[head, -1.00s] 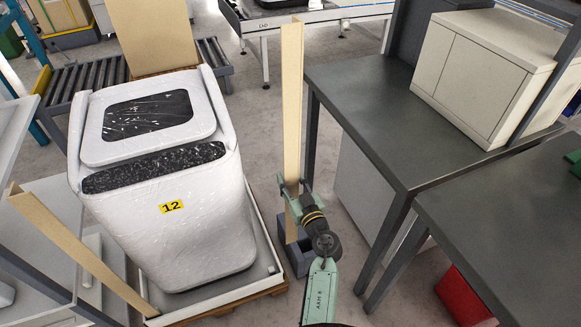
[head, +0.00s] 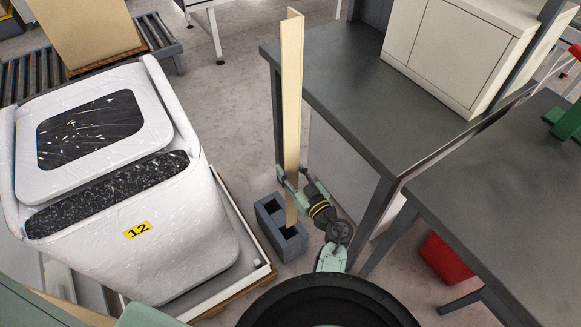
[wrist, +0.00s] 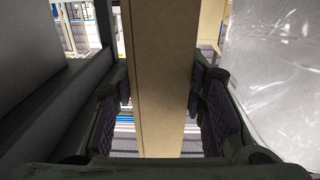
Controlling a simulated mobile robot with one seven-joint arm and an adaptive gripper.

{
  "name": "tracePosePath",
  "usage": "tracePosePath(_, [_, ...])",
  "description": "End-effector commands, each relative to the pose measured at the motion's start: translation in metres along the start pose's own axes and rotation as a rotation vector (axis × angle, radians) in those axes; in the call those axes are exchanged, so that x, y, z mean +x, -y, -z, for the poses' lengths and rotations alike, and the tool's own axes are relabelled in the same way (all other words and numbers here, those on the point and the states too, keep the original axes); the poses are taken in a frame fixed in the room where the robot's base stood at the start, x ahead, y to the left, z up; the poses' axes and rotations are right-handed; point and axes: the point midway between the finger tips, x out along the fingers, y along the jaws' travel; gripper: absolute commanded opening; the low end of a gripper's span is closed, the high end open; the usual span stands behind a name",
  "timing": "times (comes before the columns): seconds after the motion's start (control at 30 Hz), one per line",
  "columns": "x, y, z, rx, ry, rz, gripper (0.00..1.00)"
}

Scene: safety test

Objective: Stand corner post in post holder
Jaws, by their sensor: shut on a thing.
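The corner post (head: 292,90) is a tall, tan, angled strip standing roughly upright in the head view. My gripper (head: 288,180) is shut on its lower part, and the post also fills the middle between the fingers (wrist: 160,90) in the wrist view (wrist: 165,45). The post holder (head: 271,232) is a grey block on the floor with two open cells. The post's lower end is at the nearer, right-hand cell. I cannot tell whether it is inside that cell or just above it.
A wrapped white machine labelled 12 (head: 125,205) stands on a pallet to the left. A dark table (head: 345,105) stands close on the right, with a white cabinet (head: 455,45) on it. A red bin (head: 444,259) is under the nearer table. Floor behind the holder is clear.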

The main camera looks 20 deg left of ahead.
Motion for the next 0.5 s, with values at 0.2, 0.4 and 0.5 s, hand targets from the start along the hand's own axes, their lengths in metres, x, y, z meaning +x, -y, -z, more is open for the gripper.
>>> tracePosePath(0.2, [0.000, 0.000, -0.016, 0.001, 0.001, 0.000, 0.07])
tracePosePath(0.4, [0.000, 0.000, -0.032, 0.001, 0.001, -0.001, 0.07])
tracePosePath(0.5, [0.000, 0.000, -0.040, -0.001, -0.001, 0.000, 0.07])
